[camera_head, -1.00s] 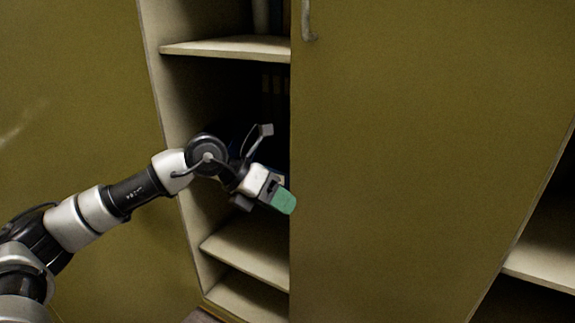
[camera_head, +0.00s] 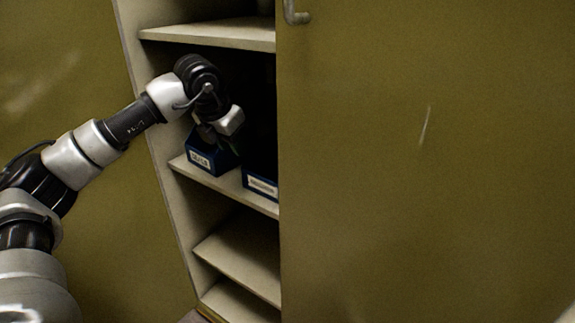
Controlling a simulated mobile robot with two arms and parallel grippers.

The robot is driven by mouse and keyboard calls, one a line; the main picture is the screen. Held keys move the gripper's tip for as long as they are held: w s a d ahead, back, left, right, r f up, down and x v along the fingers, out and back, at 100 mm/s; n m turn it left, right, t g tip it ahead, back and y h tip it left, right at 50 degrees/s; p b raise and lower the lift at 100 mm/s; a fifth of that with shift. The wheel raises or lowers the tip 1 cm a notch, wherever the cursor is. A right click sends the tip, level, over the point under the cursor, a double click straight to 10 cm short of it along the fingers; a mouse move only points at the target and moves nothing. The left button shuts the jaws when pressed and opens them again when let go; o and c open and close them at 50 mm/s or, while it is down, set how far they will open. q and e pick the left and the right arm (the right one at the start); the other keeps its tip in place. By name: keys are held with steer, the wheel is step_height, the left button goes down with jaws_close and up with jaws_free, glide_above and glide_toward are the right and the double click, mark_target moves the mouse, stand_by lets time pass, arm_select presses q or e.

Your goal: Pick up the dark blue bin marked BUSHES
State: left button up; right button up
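Two dark blue bins with white labels stand on a cabinet shelf. The left bin (camera_head: 207,160) is below my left gripper, and the right bin (camera_head: 262,186) is partly hidden by the cabinet door at the right. The label lettering is too small to read, so I cannot tell which one says BUSHES. My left gripper (camera_head: 213,138) points down at the top of the left bin. Its fingers are dark and partly hidden by the wrist, so I cannot tell whether they touch or grip the bin. My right gripper is not in view.
The bins' shelf (camera_head: 228,184) has another shelf (camera_head: 215,33) above it and lower shelves (camera_head: 240,255) below. A large olive door (camera_head: 420,200) with a metal handle (camera_head: 295,12) covers the right side of the opening. Another olive panel (camera_head: 90,60) is at the left.

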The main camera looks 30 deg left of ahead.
arm_select(q)
steer(key=w, duration=0.6)
steer(key=w+d, duration=0.1)
steer(key=w, duration=0.1)
steer(key=shift+w, duration=0.4)
glide_above(267, 170)
steer(key=f, duration=0.4)
steer(key=shift+w+a+f+b, duration=0.1)
steer(key=shift+w+f+b, duration=0.1)
steer(key=shift+f+b, duration=0.2)
steer(key=shift+r, duration=0.1)
jaws_close()
